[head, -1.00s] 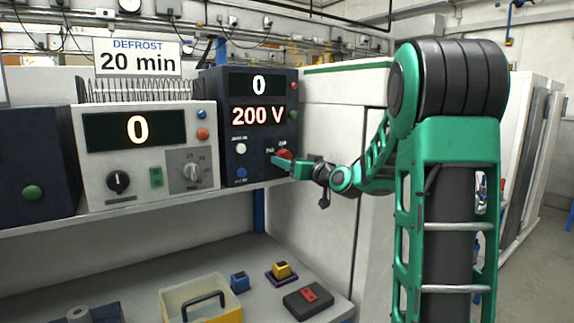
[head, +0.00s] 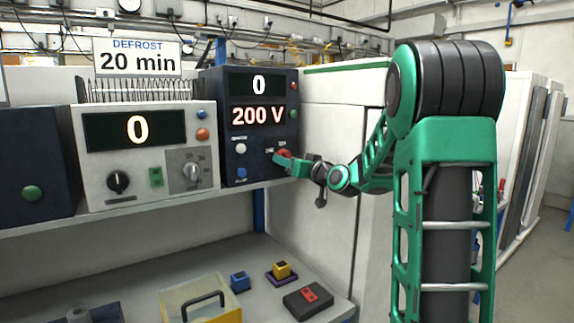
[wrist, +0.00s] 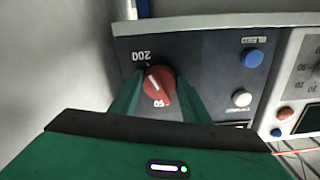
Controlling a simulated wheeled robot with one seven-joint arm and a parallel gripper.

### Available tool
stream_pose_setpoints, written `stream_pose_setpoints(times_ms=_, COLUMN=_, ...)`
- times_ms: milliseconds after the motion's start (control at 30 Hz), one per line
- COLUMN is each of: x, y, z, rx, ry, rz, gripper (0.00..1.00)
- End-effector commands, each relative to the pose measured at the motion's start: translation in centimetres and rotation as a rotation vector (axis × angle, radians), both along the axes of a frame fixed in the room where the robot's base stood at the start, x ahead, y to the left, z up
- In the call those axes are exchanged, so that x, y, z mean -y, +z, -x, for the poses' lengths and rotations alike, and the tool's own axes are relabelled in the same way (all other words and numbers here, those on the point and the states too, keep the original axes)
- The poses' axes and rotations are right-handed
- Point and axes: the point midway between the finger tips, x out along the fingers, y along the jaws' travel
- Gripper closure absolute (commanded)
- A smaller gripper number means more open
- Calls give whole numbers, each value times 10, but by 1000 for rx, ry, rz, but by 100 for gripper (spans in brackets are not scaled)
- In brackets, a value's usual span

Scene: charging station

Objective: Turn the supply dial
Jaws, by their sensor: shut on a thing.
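The supply is a dark blue box (head: 236,92) on the shelf in the head view, its displays reading "0" and "200 V". Its red dial (wrist: 159,86) shows in the wrist view with a pale pointer line and the marks "200" and "50" beside it. My gripper (wrist: 156,92) has one green finger on each side of the dial and is shut on it. In the head view my gripper (head: 283,160) reaches the dial from the right and covers most of it.
A white button (wrist: 242,98) and a blue button (wrist: 252,58) sit beside the dial. A beige unit (head: 104,182) with knobs stands to the left. Below are a yellow box (head: 229,312), small blocks and a dark box with a red top (head: 308,297).

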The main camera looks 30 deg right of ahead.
Motion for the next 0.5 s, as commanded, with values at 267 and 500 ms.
stream_pose_setpoints(times_ms=267, x=0, y=0, z=0, rx=-7, ry=-3, rz=-181, gripper=80)
stream_pose_setpoints(times_ms=500, x=-1, y=0, z=1, rx=-12, ry=-3, rz=-332, gripper=80)
